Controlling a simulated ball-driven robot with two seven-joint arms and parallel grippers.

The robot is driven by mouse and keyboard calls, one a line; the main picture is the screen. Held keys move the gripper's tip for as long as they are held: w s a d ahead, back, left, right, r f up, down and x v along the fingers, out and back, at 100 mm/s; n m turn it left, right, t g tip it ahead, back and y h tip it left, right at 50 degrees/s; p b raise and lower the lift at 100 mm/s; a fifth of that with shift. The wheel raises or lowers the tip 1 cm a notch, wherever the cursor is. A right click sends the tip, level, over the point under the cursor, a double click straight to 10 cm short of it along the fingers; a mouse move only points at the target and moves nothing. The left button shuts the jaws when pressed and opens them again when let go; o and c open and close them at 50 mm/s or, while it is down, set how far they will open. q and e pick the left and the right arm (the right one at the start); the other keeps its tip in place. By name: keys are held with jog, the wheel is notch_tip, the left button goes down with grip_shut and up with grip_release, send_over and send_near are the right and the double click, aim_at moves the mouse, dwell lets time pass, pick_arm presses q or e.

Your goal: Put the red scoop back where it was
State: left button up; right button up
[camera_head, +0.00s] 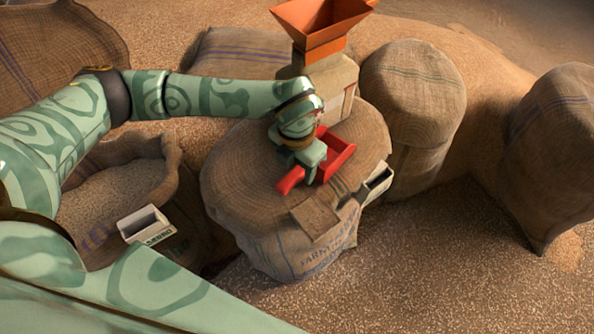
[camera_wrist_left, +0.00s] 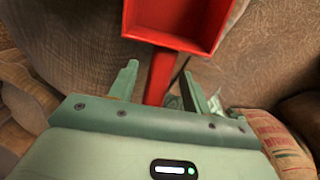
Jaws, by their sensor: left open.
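The red scoop (camera_head: 336,158) lies on the round burlap-like top of a full sack (camera_head: 235,165). Its red handle (camera_head: 290,179) points toward the lower left. My left gripper (camera_head: 306,163) is over the scoop from above, at the handle near the box-shaped bowl. In the left wrist view the scoop's bowl (camera_wrist_left: 178,18) is at the top. The handle (camera_wrist_left: 160,80) runs down between the two open fingers of my left gripper (camera_wrist_left: 159,70). I see a gap on each side of the handle. My right gripper is not in view.
An orange hopper (camera_head: 322,22) on a box-like housing stands behind the scoop. A small white-edged box (camera_head: 376,183) and a brown flap (camera_head: 314,215) are at the sack top's front edge. A white box (camera_head: 145,224) is at lower left. Full sacks (camera_head: 415,95) and grain surround it.

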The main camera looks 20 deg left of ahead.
pick_arm(q)
notch_tip(320, 180, up, 8)
jog(key=p, duration=0.2)
jog(key=shift+s+r, duration=0.15)
jog(key=shift+r, duration=0.05)
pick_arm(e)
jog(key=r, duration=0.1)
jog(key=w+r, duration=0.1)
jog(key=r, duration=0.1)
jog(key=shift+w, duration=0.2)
